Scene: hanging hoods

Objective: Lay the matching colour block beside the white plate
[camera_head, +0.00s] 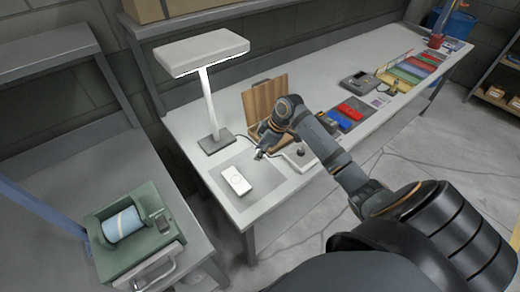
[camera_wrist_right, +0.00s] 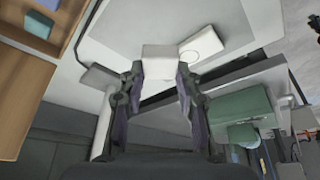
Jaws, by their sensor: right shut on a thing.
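The white plate (camera_head: 237,180), a small rectangle with a round mark, lies on a grey mat (camera_head: 262,188) near the table's front left corner. It also shows in the right wrist view (camera_wrist_right: 201,46). My right gripper (camera_head: 259,154) is low over the mat, just beyond the plate. In the wrist view its fingers (camera_wrist_right: 160,72) are shut on a white block (camera_wrist_right: 160,60). The block appears beside the plate's left end, and a narrow gap shows between them. I cannot tell whether the block touches the mat. My left gripper is out of view.
A lamp (camera_head: 208,92) stands behind the mat, its base (camera_head: 215,143) close to the gripper. A wooden box (camera_head: 262,100) is behind my arm. Red (camera_head: 350,113) and blue (camera_head: 335,118) pieces lie to the right. A green case (camera_head: 125,235) sits on the left bench.

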